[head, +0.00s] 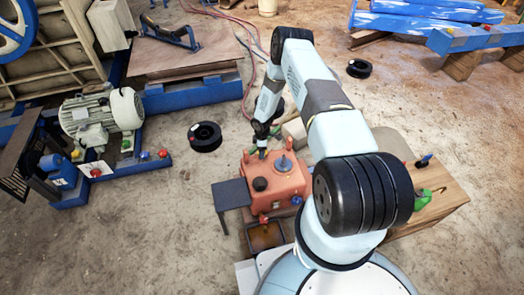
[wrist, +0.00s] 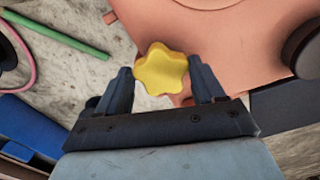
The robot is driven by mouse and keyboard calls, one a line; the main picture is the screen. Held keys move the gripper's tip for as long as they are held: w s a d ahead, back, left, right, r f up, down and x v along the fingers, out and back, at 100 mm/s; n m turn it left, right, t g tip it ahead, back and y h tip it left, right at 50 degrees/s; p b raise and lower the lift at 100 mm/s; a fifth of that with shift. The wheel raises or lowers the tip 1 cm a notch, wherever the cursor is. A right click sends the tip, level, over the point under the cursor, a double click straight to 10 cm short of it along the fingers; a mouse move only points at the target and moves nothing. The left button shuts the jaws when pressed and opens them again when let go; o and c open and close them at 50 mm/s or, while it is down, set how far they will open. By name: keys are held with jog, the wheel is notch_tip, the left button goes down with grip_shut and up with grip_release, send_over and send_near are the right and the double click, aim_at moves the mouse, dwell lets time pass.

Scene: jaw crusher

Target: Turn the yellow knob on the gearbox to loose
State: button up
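The yellow star-shaped knob (wrist: 161,69) is in the middle of the wrist view, at the edge of the orange-red gearbox (wrist: 235,40). My gripper (wrist: 162,78) has one finger on each side of the knob, very near its lobes. I cannot tell whether the fingers press on it or stand just clear. In the head view the gearbox (head: 270,207) sits at the centre, with my gripper (head: 262,152) at its far left corner. The knob cannot be made out there.
A dark round cap (head: 260,184) and a grey conical fitting (head: 285,165) stand on the gearbox top. A dark plate (head: 231,194) is at its left. A wooden bench (head: 440,190) with tools is to the right. A black ring (head: 205,136) lies on the floor.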

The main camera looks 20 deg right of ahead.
jog(key=shift+o, duration=1.3)
notch_tip(320, 180, up, 14)
jog(key=shift+f, duration=0.2)
